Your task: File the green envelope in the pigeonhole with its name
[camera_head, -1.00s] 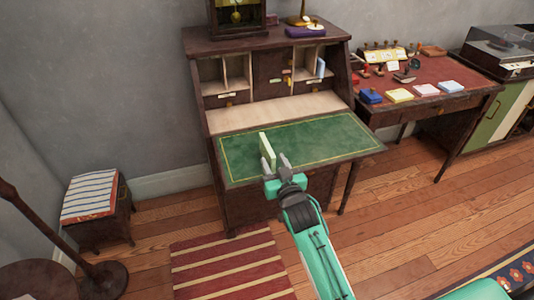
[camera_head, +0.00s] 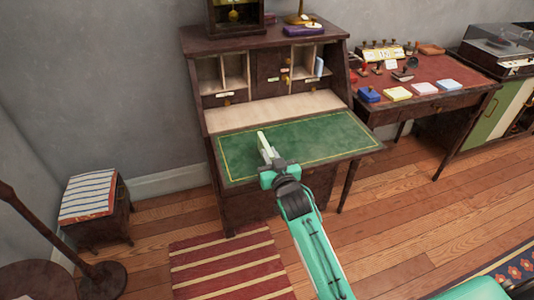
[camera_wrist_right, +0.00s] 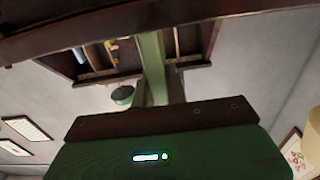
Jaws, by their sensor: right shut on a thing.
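The pale green envelope (camera_head: 262,140) sticks out beyond the fingertips of my right gripper (camera_head: 268,157), over the green desk top. The gripper is shut on its near end. In the right wrist view the envelope (camera_wrist_right: 151,58) shows edge-on as a narrow green strip between the fingers. The pigeonholes stand at the back of the desk: a left pair (camera_head: 209,74) and a right pair (camera_head: 301,60), with small labels (camera_head: 226,94) below that are too small to read. A light blue envelope (camera_head: 319,66) stands in the right pair. My left gripper is out of view.
The desk's green writing surface (camera_head: 320,140) is clear to the right of the gripper. A pale bare ledge (camera_head: 270,109) lies before the pigeonholes. Small drawers (camera_head: 270,67) stand between the pairs. A side table (camera_head: 440,70) with stamps and paper pads is at right.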

